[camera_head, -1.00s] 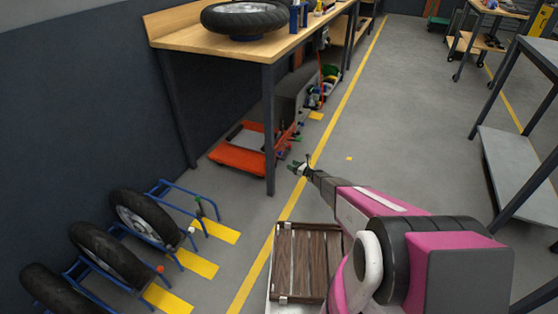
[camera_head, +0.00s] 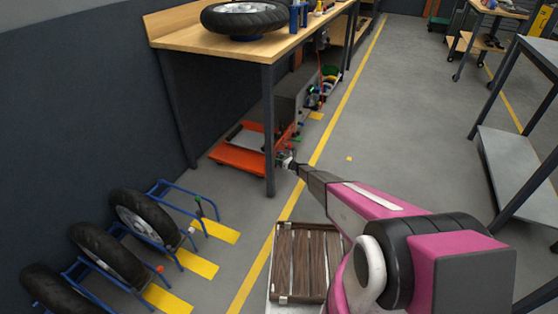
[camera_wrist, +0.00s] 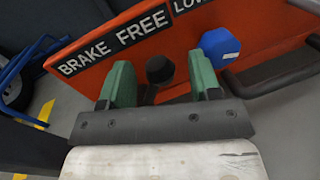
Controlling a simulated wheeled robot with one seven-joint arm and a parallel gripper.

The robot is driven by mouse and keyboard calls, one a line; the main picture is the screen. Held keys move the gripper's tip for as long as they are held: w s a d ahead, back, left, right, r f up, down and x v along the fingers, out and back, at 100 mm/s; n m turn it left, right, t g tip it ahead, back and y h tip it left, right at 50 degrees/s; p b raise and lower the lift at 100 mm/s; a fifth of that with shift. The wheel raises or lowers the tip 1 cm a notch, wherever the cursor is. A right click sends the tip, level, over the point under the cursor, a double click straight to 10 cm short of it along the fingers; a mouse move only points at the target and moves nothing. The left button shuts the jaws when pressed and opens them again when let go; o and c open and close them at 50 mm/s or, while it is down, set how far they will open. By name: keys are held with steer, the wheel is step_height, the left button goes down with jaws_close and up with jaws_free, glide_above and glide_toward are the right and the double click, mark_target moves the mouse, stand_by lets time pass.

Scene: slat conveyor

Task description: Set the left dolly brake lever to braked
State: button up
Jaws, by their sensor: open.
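The orange dolly (camera_head: 236,163) stands on the floor under the workbench. In the wrist view its orange panel (camera_wrist: 272,30) carries a BRAKE FREE label (camera_wrist: 115,42) and a second label starting with LOW, cut off by the frame. A black knob (camera_wrist: 160,69) sits just below the BRAKE FREE label; its lever shaft is mostly hidden. A blue knob (camera_wrist: 219,46) is to its right. My gripper (camera_wrist: 161,80) has its green fingers open, one on each side of the black knob. I cannot tell whether they touch it. In the head view my gripper (camera_head: 283,160) is at the dolly's right end.
The workbench leg (camera_head: 269,140) stands close to the left of my gripper. A dark bar handle (camera_wrist: 275,78) is to the right in the wrist view. Blue wheel stands (camera_head: 178,190) with tyres are at lower left.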

jaws_close()
stand_by(0.3)
steer(key=s+a+n+y, duration=0.1)
steer(key=s+n, duration=0.2)
steer(key=n, duration=0.5)
steer(key=s+a+n+g+y, duration=0.1)
steer(key=s+n+y, duration=0.1)
steer(key=n, duration=0.7)
steer(key=shift+s+n, duration=0.3)
steer(key=shift+s, duration=0.25)
steer(key=shift+f+g, duration=0.15)
steer(key=shift+g, duration=0.15)
